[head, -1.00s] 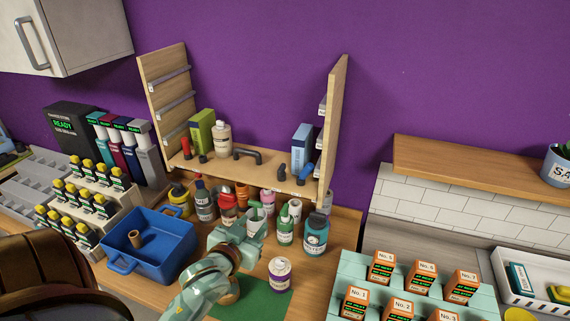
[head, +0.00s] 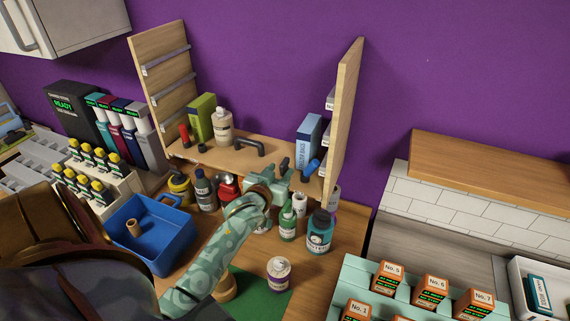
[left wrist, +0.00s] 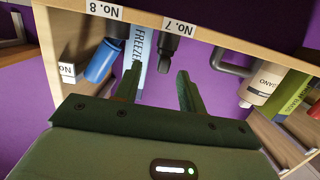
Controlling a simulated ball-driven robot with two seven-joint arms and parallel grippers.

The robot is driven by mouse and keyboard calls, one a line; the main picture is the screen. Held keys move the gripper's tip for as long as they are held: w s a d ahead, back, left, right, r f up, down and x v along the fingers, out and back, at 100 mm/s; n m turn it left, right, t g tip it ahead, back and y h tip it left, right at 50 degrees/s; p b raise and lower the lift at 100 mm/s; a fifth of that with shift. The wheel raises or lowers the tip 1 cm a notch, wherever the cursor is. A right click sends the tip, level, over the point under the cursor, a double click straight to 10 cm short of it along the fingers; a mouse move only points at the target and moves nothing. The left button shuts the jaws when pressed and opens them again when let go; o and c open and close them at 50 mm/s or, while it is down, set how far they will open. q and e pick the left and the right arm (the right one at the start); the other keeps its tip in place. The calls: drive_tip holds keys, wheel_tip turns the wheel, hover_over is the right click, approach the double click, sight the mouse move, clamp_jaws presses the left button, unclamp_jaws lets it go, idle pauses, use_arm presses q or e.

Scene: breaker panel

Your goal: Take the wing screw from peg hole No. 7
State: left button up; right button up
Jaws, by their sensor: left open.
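In the left wrist view, which is upside down, the shelf edge carries a No. 7 label (left wrist: 178,27) and a No. 8 label (left wrist: 104,10). A dark, stubby piece (left wrist: 167,48), apparently the wing screw, stands at No. 7; its top also shows in the head view (head: 284,163). My left gripper (head: 287,177) is at the shelf's front edge, just in front of the dark piece. In the left wrist view its two green fingers (left wrist: 157,88) are apart with nothing between them, and the dark piece lies beyond the gap. My right gripper is not in view.
A blue-handled piece (head: 312,167) stands close by at No. 8, with a blue box (head: 308,135) behind. A dark arched handle (head: 249,144) is to the left. Bottles (head: 319,232) crowd below the shelf. An upright side panel (head: 344,120) bounds the right.

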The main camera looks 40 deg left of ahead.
sight(284, 162)
use_arm(q)
drive_tip(key=x, duration=0.5)
drive_tip(key=shift+w+a+r+p, duration=0.2)
drive_tip(key=shift+a+r+p, duration=0.05)
drive_tip(key=shift+a+p, duration=0.1)
drive_tip(key=shift+d, duration=0.1)
drive_tip(key=shift+s, duration=0.1)
clamp_jaws()
drive_tip(key=shift+r, duration=0.1)
